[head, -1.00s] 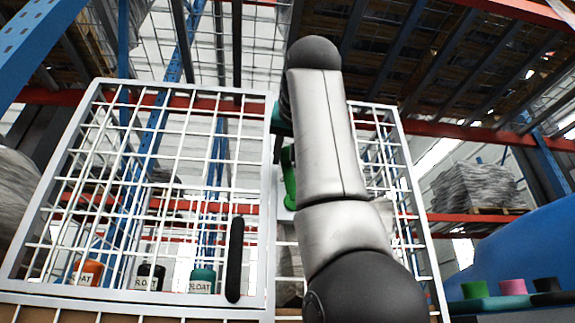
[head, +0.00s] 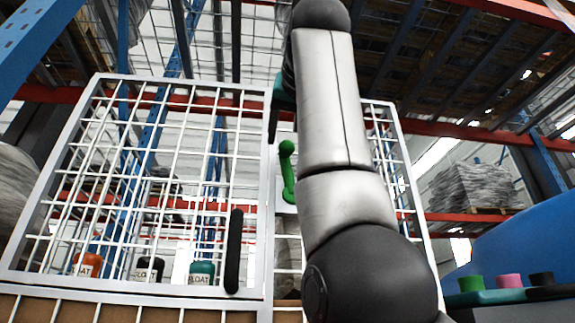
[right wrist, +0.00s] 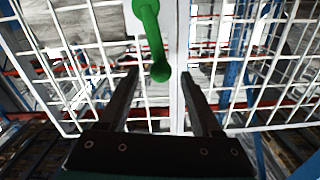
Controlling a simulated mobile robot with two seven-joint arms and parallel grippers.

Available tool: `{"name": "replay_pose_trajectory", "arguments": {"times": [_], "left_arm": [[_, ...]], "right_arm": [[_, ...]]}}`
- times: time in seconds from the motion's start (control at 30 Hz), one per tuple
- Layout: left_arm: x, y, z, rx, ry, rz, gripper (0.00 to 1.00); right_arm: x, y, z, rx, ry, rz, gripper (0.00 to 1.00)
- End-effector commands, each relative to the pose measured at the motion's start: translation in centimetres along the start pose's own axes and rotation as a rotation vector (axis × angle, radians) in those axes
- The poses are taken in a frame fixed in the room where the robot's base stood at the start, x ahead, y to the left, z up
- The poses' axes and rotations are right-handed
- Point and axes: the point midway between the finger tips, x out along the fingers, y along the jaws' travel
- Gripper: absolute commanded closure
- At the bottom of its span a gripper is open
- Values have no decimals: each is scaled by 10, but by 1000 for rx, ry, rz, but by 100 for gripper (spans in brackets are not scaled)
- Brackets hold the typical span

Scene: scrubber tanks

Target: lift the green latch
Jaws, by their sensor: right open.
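The green latch (head: 288,172) is on a pale plate at the upright frame where the white mesh door (head: 270,200) meets the panel to its right. Its round knob is at the top in the head view. In the right wrist view the latch (right wrist: 150,35) reaches in from the top edge, its knob near the gap between the fingertips. My right gripper (right wrist: 159,76) is open, its dark fingers apart on either side of that gap. I see no contact with the latch. In the head view my right arm hides most of this gripper. My left gripper is not in view.
A black vertical handle (head: 233,250) is on the door. Behind the mesh stand orange (head: 88,264), black (head: 149,268) and teal (head: 202,271) floats. Green, pink (head: 509,281) and black pieces sit on a teal ledge at the right. Shelving surrounds the cage.

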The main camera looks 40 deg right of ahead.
Motion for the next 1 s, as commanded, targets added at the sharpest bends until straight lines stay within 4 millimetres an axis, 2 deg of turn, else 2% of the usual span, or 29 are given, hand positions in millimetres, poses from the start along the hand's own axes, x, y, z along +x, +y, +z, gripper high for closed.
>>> {"name": "replay_pose_trajectory", "arguments": {"times": [0.03,0.2,0.43,0.63,1.0], "left_arm": [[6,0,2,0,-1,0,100],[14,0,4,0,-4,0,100],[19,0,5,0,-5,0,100],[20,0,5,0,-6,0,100],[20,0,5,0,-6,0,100]], "right_arm": [[-16,0,2,0,5,-4,34],[-57,0,1,0,3,-3,34],[-95,0,0,1,1,-2,34],[-107,0,0,1,-2,-2,34],[-108,0,0,1,-2,-1,34]]}}
